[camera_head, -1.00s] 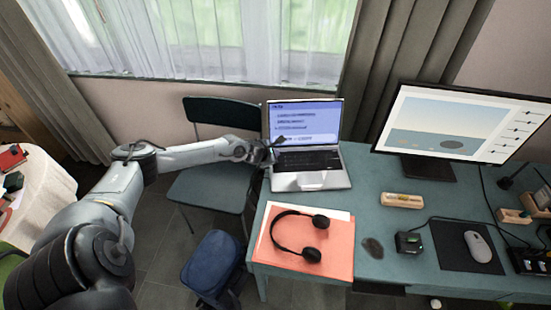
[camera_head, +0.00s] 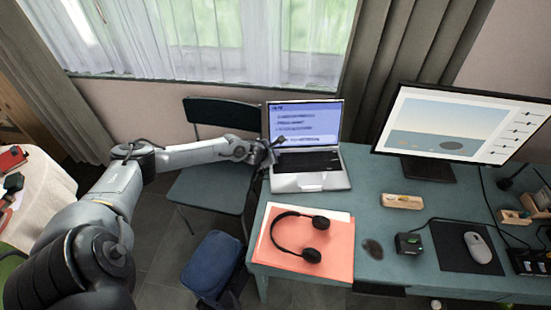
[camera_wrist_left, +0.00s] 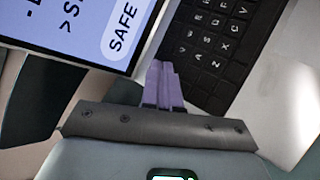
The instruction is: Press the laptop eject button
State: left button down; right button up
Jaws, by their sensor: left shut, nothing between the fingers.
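The open laptop (camera_head: 310,183) stands on the left end of the desk, with its lit screen (camera_head: 304,120) showing lines of text. My left gripper (camera_head: 276,143) is at the laptop's left side, near the hinge between screen and keyboard. In the left wrist view my left gripper (camera_wrist_left: 163,80) is shut and empty, its fingers beside the corner of the keyboard (camera_wrist_left: 215,50). The screen (camera_wrist_left: 85,25) there shows the words "SAFE" in part. I cannot make out an eject button, and cannot tell whether the fingertips touch the laptop. My right gripper is not in view.
Black headphones (camera_head: 300,235) lie on an orange folder (camera_head: 335,255) in front of the laptop. A monitor (camera_head: 460,125) stands to the right, with a mouse (camera_head: 478,247) on a dark mat. A chair (camera_head: 215,188) is beside the desk, under my left arm.

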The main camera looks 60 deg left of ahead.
pick_arm(q)
jog(key=shift+r, duration=0.25)
jog(key=shift+r, duration=0.1)
jog(key=shift+r+p, duration=1.8)
jog(key=shift+r, duration=0.6)
